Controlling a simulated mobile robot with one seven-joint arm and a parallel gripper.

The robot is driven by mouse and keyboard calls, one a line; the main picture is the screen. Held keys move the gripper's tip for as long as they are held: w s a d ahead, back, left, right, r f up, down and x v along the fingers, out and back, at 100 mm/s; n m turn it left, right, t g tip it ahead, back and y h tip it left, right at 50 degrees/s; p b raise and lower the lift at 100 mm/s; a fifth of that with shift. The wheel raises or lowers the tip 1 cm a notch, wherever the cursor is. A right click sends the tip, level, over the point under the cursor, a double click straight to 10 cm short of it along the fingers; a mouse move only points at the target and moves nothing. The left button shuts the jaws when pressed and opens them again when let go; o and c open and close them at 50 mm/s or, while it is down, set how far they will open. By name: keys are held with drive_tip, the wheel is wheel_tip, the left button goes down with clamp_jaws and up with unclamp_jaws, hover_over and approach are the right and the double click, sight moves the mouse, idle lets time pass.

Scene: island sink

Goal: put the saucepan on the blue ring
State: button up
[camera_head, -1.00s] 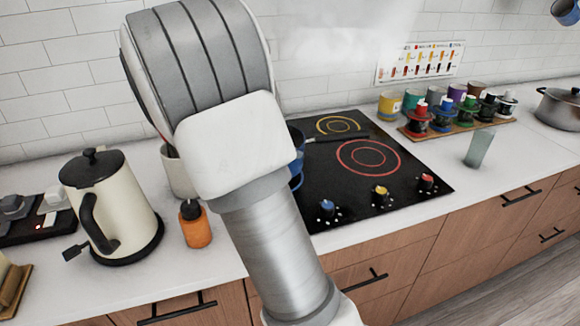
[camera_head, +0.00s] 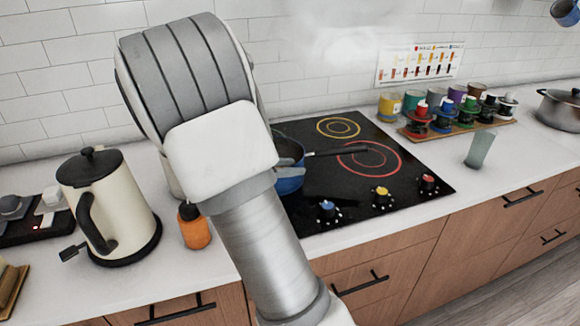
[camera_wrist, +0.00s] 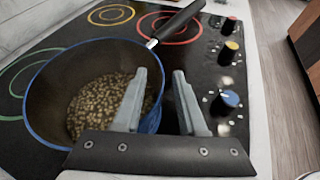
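The saucepan (camera_head: 289,179) is blue outside and dark inside, with a long black handle (camera_head: 338,153). It stands on the left side of the black hob, partly hidden behind my arm in the head view. In the wrist view the saucepan (camera_wrist: 40,110) is upright and holds small brown bits. My gripper (camera_wrist: 161,73) straddles its near wall: one finger is inside the pan, the other outside. The fingers stand apart with a visible gap on the outer side. No blue ring is visible; the pan and my arm cover part of the hob.
The hob (camera_head: 420,190) also has a yellow ring (camera_head: 338,127), a red ring (camera_head: 369,160) and a green ring (camera_wrist: 15,85). Blue, yellow and red knobs line its front. A kettle (camera_head: 115,210) and an orange bottle (camera_head: 195,228) stand left; a glass (camera_head: 479,150) stands right.

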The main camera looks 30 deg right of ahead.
drive_tip(key=shift+r, duration=0.15)
drive_tip(key=shift+a+r, duration=0.15)
drive_tip(key=shift+a, duration=0.15)
drive_tip(key=p+v, duration=0.2)
drive_tip(key=v, duration=0.9)
drive_tip(key=s+a+r+m+t+y, duration=0.2)
drive_tip(key=s+a+m+y, duration=0.3)
drive_tip(key=s+m, duration=0.4)
drive_tip(key=s+a+r+m+t+y, duration=0.2)
drive_tip(key=s+a+r+m+y, duration=0.2)
drive_tip(key=s, duration=0.7)
drive_tip(key=shift+s+a+r+m+y, duration=0.2)
drive_tip(key=shift+a+m+y, duration=1)
drive_tip(key=shift+m+y, duration=1.25)
wheel_tip(320, 180, up, 6)
drive_tip(key=p, duration=0.5)
drive_tip(key=shift+f+p, duration=0.2)
drive_tip(key=shift+p, duration=0.1)
